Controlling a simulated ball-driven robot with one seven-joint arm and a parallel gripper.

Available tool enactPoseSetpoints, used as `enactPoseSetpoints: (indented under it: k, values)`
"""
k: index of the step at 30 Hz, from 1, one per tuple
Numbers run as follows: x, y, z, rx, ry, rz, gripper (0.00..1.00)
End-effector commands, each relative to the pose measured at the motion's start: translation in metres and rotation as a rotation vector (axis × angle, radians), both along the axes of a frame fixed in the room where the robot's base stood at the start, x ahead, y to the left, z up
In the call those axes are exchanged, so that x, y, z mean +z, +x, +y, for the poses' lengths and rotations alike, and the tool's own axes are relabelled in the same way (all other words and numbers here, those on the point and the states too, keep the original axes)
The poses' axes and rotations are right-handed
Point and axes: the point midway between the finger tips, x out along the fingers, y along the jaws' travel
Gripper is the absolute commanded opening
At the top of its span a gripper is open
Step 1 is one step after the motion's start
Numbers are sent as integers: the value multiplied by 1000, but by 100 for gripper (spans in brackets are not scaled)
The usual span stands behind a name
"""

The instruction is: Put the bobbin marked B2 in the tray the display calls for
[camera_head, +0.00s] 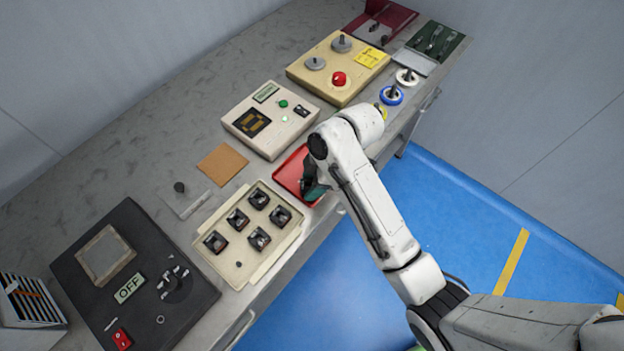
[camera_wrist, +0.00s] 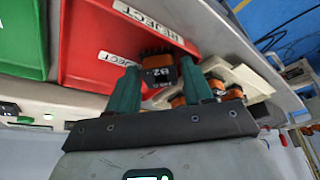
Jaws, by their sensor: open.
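The bobbin marked B2 (camera_wrist: 158,72), black with copper winding, shows in the wrist view between my fingertips, over the red tray (camera_wrist: 85,45) labelled REJECT. I cannot tell whether it rests on the tray floor. My gripper (camera_wrist: 160,85) is open, with a green finger on each side of the bobbin. In the head view my gripper (camera_head: 314,188) is low at the red tray (camera_head: 290,172), and the bobbin is hidden. A green tray (camera_wrist: 22,40) is beside the red one. The tester (camera_head: 270,120) has a dark screen with an amber figure and a small display (camera_head: 265,93), too small to read.
A cream holder (camera_head: 232,266) with several bobbins stands beside the red tray. A dark machine reading OFF (camera_head: 150,300) is at the near left. A beige winder with a red button (camera_head: 339,79) and two spools (camera_head: 391,95) lie beyond. My arm covers part of the bench edge.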

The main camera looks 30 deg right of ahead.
Motion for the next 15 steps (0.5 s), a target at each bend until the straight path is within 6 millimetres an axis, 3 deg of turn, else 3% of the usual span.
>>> enactPoseSetpoints:
  k: [7,15]
  values:
    - [23,-3,-8,-1,0,-5,51]
    - [82,-13,-27,-1,0,-3,51]
